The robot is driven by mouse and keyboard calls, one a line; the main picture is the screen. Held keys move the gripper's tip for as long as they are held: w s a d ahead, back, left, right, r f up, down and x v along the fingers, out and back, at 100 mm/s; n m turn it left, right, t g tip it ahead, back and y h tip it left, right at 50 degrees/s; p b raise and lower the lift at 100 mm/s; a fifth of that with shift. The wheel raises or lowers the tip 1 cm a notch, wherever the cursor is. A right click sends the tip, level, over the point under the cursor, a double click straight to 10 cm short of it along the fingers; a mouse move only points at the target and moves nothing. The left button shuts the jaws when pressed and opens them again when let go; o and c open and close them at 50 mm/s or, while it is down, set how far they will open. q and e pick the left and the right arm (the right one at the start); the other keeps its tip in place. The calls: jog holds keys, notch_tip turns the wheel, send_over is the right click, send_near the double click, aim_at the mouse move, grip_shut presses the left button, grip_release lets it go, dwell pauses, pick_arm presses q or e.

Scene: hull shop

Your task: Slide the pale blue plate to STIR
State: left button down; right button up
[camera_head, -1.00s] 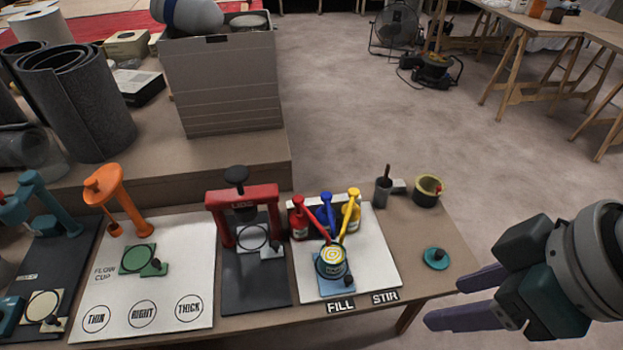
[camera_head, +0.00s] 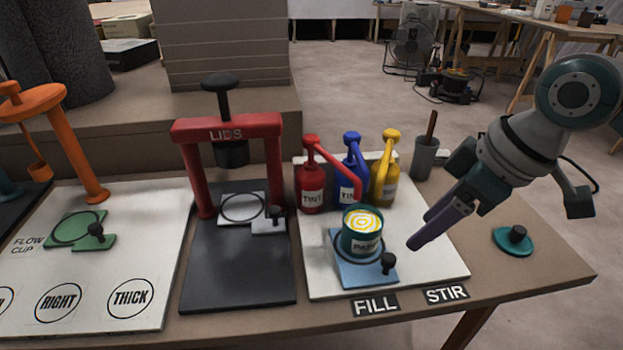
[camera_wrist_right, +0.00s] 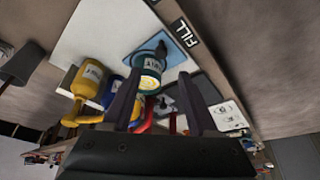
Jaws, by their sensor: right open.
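The pale blue plate (camera_head: 352,270) lies on the white board (camera_head: 440,265) behind the FILL label (camera_head: 375,305). It has a black knob (camera_head: 388,263) at its front right corner. A teal paint can (camera_head: 362,232) with yellow and white swirls on top stands on the plate. The STIR label (camera_head: 446,294) is to the right of FILL. My right gripper (camera_head: 428,232) is open and empty, above the board to the right of the can. In the right wrist view, the plate (camera_wrist_right: 172,48) and can show beyond the fingers (camera_wrist_right: 160,105). My left gripper is not in view.
Red, blue and yellow tint bottles (camera_head: 350,180) stand behind the can. A red LIDS press (camera_head: 226,130) is to the left. A grey cup (camera_head: 424,158) with a stick and a teal lid (camera_head: 515,241) are to the right. The board's right part is clear.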

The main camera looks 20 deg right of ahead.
aim_at(391, 258)
jog(key=b+x, duration=0.4)
jog(key=x, duration=0.5)
jog(key=shift+a+f, duration=0.1)
jog(key=shift+f, duration=0.15)
grip_shut()
jog(key=shift+s, duration=0.1)
dwell(0.9)
